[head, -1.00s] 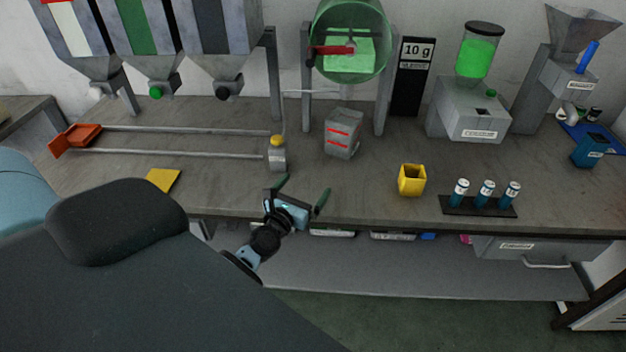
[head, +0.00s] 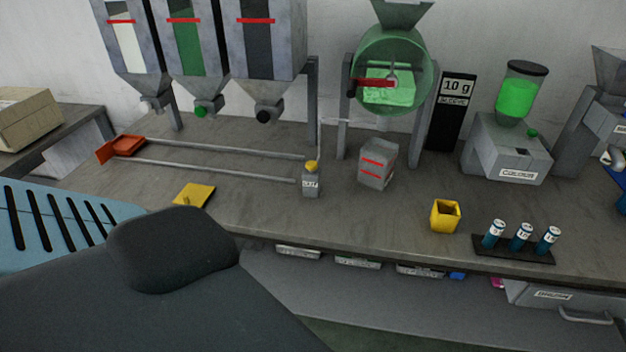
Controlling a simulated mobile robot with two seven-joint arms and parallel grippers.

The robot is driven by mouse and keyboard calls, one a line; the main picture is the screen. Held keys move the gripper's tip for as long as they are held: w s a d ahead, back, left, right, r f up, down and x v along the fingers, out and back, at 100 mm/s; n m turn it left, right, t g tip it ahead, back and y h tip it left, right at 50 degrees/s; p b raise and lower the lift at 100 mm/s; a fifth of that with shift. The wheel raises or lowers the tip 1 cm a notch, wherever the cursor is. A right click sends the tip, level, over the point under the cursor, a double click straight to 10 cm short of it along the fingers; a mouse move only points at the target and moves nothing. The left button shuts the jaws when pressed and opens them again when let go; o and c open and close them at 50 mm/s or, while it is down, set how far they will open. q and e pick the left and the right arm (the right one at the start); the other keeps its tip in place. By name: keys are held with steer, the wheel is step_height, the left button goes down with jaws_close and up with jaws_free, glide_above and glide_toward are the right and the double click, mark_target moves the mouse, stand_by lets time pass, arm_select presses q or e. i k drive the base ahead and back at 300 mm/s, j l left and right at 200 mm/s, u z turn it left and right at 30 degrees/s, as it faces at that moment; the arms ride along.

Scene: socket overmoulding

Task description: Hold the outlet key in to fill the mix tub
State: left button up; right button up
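A grey tub with red level lines (head: 376,165) stands upright on the bench, below and in front of a green see-through drum (head: 404,82) with green material in it. A red lever (head: 375,83) lies across the drum's front. A small grey post with a yellow knob (head: 312,166) stands left of the tub, at the right end of two rails. I cannot tell for sure which part is the outlet key. The tub's inside is hidden. Neither of my grippers is in view; dark and light-blue parts of my body fill the lower left.
Three hoppers (head: 195,35) stand at the back left. A red scoop-like piece (head: 122,148) sits at the rails' left end. A yellow plate (head: 194,195), a yellow cup (head: 445,215), a rack of blue vials (head: 513,255) and a colour dispenser (head: 506,152) are on the bench.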

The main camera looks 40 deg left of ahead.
mark_target(312, 166)
steer(key=i+j, duration=0.1)
steer(key=i, duration=0.35)
steer(key=u, duration=1.6)
